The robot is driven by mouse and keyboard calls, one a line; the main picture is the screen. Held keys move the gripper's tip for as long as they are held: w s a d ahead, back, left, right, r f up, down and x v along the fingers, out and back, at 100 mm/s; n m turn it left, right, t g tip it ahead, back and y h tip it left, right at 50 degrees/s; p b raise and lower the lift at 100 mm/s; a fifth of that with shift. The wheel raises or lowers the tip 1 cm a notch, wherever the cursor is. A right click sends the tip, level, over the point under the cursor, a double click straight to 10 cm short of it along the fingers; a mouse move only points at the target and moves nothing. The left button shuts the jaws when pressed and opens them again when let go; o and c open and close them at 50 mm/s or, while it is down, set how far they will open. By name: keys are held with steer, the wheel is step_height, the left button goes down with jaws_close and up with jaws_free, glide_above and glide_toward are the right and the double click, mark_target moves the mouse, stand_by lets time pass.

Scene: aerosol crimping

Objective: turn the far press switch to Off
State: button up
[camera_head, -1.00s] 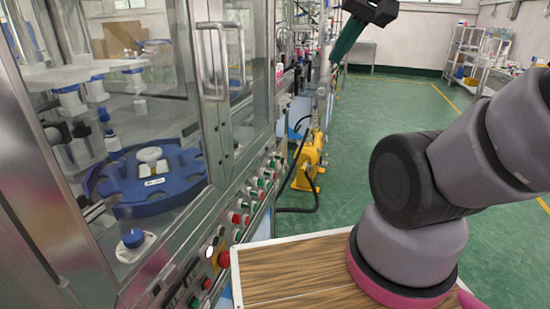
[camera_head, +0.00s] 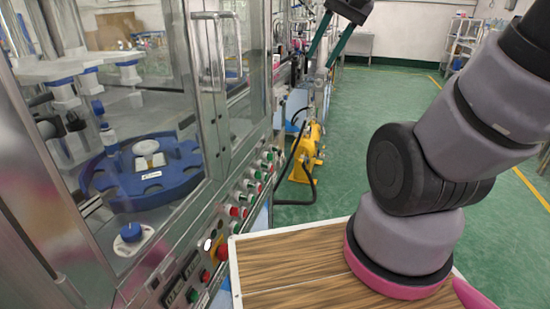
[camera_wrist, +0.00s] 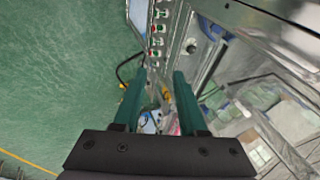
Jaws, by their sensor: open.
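A control panel (camera_head: 240,204) with a row of red, green and pale buttons or switches runs along the machine's front edge. It also shows in the wrist view (camera_wrist: 157,30), beyond my fingers. The far press switch is too small to pick out among these controls, and its setting cannot be read. My gripper (camera_head: 320,59) is raised beyond the far end of the panel, with its teal fingers pointing down. In the wrist view my gripper (camera_wrist: 160,75) is open, with nothing held between the fingers.
The glass-doored machine holds a blue rotary plate (camera_head: 145,185), and a metal door handle (camera_head: 220,50) sticks out. A yellow device (camera_head: 306,153) with a black hose stands on the floor. A wood-patterned top (camera_head: 290,270) lies in front.

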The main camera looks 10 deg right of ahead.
steer(key=w+f+m+g+y, duration=0.5)
steer(key=w+f+m+y, duration=0.4)
steer(key=w+f, duration=0.85)
steer(key=w+d+f+m+t+y, duration=0.1)
steer(key=w+f+m+y, duration=0.1)
steer(key=f+m, duration=0.3)
steer(key=w+d+f+m+t+y, duration=0.1)
steer(key=w+f+m+t, duration=0.15)
steer(key=f, duration=0.35)
steer(key=m+t, duration=0.6)
steer(key=m, duration=0.2)
glide_toward(270, 157)
steer(key=x, duration=0.8)
steer(key=shift+w+d+y, duration=0.2)
steer(key=shift+w+y, duration=0.1)
steer(key=shift+w, duration=0.05)
steer(key=shift+r, duration=0.1)
jaws_close()
